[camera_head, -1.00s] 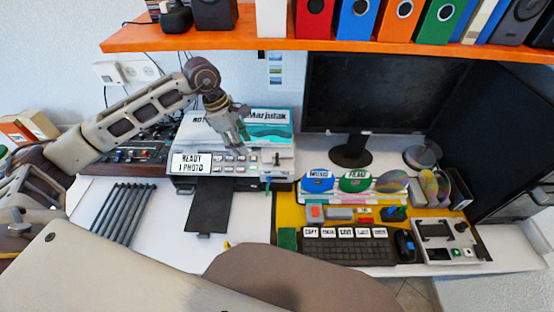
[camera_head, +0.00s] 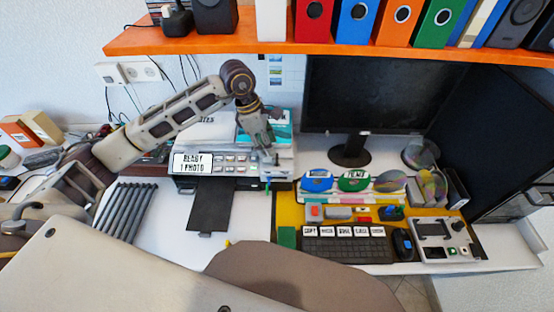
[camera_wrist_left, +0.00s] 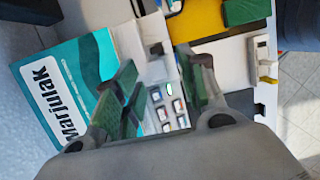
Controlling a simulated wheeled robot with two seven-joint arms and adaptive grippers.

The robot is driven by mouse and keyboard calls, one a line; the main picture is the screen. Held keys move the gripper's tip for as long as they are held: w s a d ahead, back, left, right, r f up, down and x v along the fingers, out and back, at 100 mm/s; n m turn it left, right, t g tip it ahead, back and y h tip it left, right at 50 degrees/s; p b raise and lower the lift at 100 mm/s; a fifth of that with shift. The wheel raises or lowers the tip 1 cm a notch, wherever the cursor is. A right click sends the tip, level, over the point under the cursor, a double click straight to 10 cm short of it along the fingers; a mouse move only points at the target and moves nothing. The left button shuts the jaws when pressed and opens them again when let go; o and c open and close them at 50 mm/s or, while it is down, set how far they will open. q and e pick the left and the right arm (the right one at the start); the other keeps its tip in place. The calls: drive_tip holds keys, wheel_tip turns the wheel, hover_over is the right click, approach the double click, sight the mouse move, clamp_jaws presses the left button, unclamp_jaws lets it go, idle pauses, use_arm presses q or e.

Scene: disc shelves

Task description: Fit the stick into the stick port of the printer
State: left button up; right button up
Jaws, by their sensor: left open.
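The printer (camera_head: 232,183) stands at the back left of the desk, with a "READY 1 PHOTO" display (camera_head: 192,163) and a row of buttons. A small thin green piece (camera_head: 267,186) shows upright at its front right; I cannot tell whether it is the stick or part of the port. My left gripper (camera_head: 268,158) is above the right part of the printer's panel, open. In the left wrist view, its green-padded fingers (camera_wrist_left: 158,72) are apart with nothing held between them, and the panel buttons (camera_wrist_left: 168,108) show below. My right gripper is not in view.
A teal "Marjulak" box (camera_wrist_left: 75,85) is close beside the left gripper. An orange shelf (camera_head: 200,44) with binders hangs above. A black tray (camera_head: 210,205) extends from the printer's front. Discs, a keyboard (camera_head: 345,250) and a monitor (camera_head: 365,95) occupy the right side.

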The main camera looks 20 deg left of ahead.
sight(277, 161)
use_arm(q)
drive_tip(key=shift+w+d, duration=0.15)
drive_tip(key=shift+d, duration=0.2)
drive_tip(key=shift+d, duration=0.15)
drive_tip(key=shift+d, duration=0.25)
drive_tip(key=shift+p+x, duration=0.3)
drive_tip(key=shift+x, duration=2.2)
drive_tip(key=shift+w, duration=0.1)
drive_tip(key=c, duration=0.8)
